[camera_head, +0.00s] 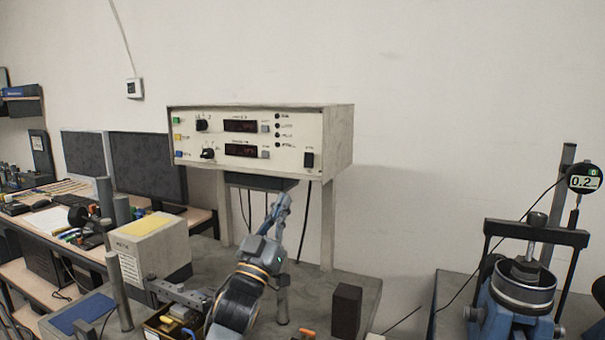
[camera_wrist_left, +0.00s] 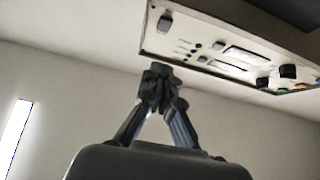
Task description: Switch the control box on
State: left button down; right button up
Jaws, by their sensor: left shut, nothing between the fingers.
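The control box (camera_head: 245,142) is a beige box with a white front panel, raised on legs at the back of the bench. Its panel carries two dark displays, black knobs, small coloured buttons and a black rocker switch (camera_head: 309,160) at its lower right. The position of the rocker cannot be made out. In the left wrist view the panel (camera_wrist_left: 215,55) runs across the upper right, with the switch (camera_wrist_left: 165,23) near its left end. My left gripper (camera_head: 284,197) is shut and empty, pointing up, below and left of the switch in the head view. Its closed fingertips (camera_wrist_left: 160,70) appear apart from the switch.
A dark block (camera_head: 346,311) stands on the bench to the right of my left arm. A grey box with a yellow top (camera_head: 150,246) stands to the left. A blue test device (camera_head: 520,285) with a dial gauge stands far right. Cables hang below the control box.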

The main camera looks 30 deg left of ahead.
aim_at(308, 162)
pick_arm(q)
jog(key=p+x, duration=0.1)
jog(key=x, duration=0.2)
jog(key=w+f+p+x, duration=0.1)
jog(key=x, duration=0.3)
jog(key=f+p+x, duration=0.1)
jog(key=p+x, duration=0.1)
jog(key=x, duration=0.1)
jog(key=shift+w+a+r, duration=0.1)
jog(key=shift+w+r, duration=0.15)
jog(key=shift+w, duration=0.35)
jog(key=shift+w+f, duration=0.1)
jog(key=shift+w, duration=0.15)
pick_arm(e)
jog(key=r, duration=0.4)
jog(key=shift+w+a+r, duration=0.2)
jog(key=shift+a+r, duration=0.05)
jog(key=shift+w+f, duration=0.1)
